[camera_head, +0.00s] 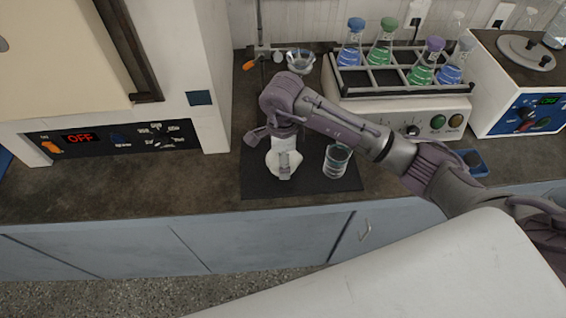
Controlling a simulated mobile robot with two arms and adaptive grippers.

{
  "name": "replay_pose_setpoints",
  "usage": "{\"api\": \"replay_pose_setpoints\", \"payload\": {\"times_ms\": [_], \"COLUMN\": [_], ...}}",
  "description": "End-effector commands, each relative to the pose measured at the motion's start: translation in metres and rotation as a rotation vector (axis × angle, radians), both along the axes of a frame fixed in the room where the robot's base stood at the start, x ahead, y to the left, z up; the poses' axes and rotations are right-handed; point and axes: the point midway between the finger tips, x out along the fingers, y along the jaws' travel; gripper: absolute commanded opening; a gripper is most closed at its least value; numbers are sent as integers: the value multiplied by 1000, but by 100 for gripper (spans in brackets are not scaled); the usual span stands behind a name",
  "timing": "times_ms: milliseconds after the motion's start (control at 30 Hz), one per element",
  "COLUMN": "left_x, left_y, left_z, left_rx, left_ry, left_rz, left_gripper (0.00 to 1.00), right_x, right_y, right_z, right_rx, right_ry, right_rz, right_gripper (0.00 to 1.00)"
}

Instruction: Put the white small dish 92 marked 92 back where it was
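My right arm comes in from the right, and its gripper (284,160) points down over a black mat (258,185). A white rounded object (273,163) shows at the gripper, above or on the mat. The gripper hides much of it, so I cannot tell whether it is the small dish or whether the fingers hold it. No 92 marking can be read anywhere. My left gripper is not in view.
A glass beaker (337,161) stands on the mat close to the right of the gripper. Behind are a stand with a glass bowl (300,61) and a rack of coloured flasks (400,81) on a white device. A large appliance (105,138) reading OFF stands left.

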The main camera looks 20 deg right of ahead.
Motion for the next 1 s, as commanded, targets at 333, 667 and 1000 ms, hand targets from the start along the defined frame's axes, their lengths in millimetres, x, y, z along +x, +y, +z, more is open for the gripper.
{"api": "replay_pose_setpoints", "payload": {"times_ms": [333,667,1000], "left_x": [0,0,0], "left_y": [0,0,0], "left_z": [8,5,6], "left_rx": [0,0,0], "left_ry": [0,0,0], "left_rz": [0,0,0], "left_gripper": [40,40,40], "right_x": [-1,-1,-1], "right_y": [0,0,0], "right_z": [-30,-33,-33], "right_rx": [1,1,1], "right_ry": [0,1,1], "right_rz": [0,1,0], "right_gripper": [47,97,100]}}
